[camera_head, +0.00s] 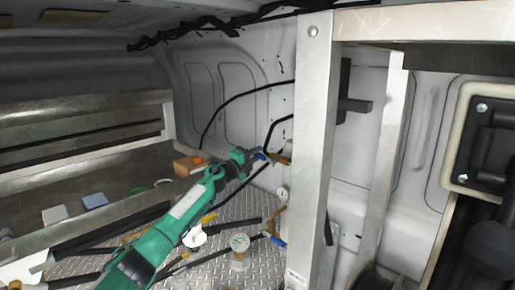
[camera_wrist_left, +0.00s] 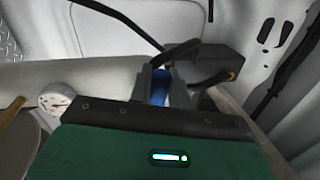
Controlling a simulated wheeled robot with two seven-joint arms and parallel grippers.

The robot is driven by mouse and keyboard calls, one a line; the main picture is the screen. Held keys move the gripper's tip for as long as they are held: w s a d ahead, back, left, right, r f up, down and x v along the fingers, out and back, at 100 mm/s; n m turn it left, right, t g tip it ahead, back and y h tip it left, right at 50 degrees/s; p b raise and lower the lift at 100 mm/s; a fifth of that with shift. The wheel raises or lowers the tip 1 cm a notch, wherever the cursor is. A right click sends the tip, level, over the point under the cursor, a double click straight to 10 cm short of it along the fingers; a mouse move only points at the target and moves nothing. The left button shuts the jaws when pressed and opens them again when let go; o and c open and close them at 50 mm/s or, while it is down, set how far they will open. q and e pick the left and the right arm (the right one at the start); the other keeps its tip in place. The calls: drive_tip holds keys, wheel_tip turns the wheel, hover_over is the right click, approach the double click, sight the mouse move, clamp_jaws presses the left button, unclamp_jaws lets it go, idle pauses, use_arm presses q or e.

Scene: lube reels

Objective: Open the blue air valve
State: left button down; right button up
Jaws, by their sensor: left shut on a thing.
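My left gripper (camera_head: 257,154) reaches in from the lower left on its green arm. It is shut on a small blue valve handle (camera_head: 263,156), beside a brass fitting (camera_head: 284,160) at the left edge of the metal post. In the left wrist view the blue handle (camera_wrist_left: 159,88) shows between the two grey fingers. The fingers hide much of the handle, so its exact angle is hard to tell. Another blue handle (camera_head: 278,241) sits lower, on a brass fitting near the floor. My right gripper is not in view.
An upright metal post (camera_head: 312,150) stands just right of the gripper. Black hoses (camera_head: 235,97) run behind it. A metal shelf (camera_head: 90,185) with small items lies to the left.

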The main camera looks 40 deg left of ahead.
use_arm(q)
drive_tip(key=shift+f+n, duration=0.3)
drive_tip(key=shift+n, duration=0.2)
drive_tip(key=shift+f+n+y+p, duration=0.25)
drive_tip(key=shift+n+y+p, duration=0.05)
drive_tip(key=shift+y+p, duration=0.1)
drive_tip(key=shift+f, duration=0.1)
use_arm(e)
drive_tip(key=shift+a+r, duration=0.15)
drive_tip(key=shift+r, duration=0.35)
use_arm(q)
drive_tip(key=c, duration=1.4)
unclamp_jaws()
drive_tip(key=shift+o, duration=0.2)
